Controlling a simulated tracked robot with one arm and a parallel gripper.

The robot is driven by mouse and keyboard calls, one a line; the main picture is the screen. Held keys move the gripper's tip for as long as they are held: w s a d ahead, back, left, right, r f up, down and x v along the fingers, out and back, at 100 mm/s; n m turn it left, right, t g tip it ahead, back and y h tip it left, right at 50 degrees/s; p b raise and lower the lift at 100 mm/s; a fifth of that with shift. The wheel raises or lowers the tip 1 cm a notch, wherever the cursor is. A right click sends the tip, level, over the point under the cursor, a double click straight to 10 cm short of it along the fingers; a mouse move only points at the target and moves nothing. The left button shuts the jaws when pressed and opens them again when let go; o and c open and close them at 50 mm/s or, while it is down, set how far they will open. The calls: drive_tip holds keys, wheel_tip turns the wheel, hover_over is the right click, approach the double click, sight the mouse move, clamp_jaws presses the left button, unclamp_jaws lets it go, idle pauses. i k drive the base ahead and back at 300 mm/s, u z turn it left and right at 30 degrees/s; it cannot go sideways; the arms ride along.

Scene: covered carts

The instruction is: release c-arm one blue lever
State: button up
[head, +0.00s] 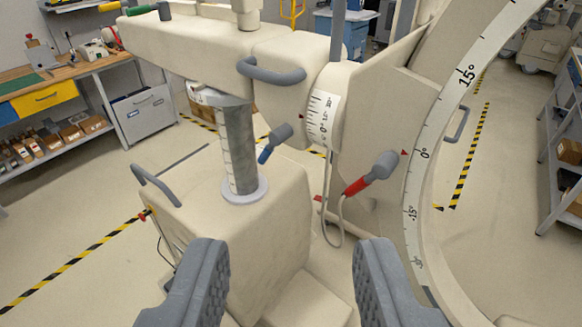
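The covered C-arm cart has a cream base body (235,235), a grey vertical column (238,145) and a large curved arc (425,150) with a degree scale on the right. A blue lever (274,142) with a grey knob sticks out below the round scaled joint (325,110). A red lever (370,174) with a grey knob is to its right, near the arc. My gripper (290,285) is open and empty, its two grey fingers wide apart at the bottom of the picture. The blue lever is beyond and above the fingers, apart from them.
Grey handles (270,72) and (156,185) stick out from the cart. A green lever (145,10) is at upper left. A workbench (75,72) with bins stands at left, a shelf (562,150) at right. Bare floor (75,215) lies left of the cart.

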sight(281, 133)
drive_tip(key=k, duration=0.6)
drive_tip(key=u, duration=0.2)
drive_tip(key=i, duration=0.9)
drive_tip(key=z, duration=0.05)
drive_tip(key=k, duration=0.65)
drive_tip(key=u, duration=0.25)
drive_tip(key=i, duration=1.6)
drive_tip(key=z, duration=0.45)
